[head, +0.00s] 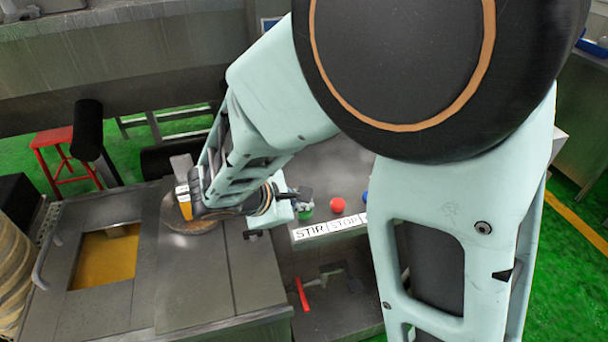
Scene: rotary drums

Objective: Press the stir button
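The green button (306,214) sits on the grey control panel, just above the white label reading STIR (309,232). My gripper (303,194) is in the head view at the panel's left end, right over the green button and partly covering it. The fingertips are small and dark here. I cannot tell whether they are open or shut, or whether they touch the button.
A red button (337,205) stands right of the green one, above the STOP label (343,223). A blue button (365,197) is partly hidden by my arm. A vat with yellow contents (105,260) lies left. A red handle (302,294) is below the panel.

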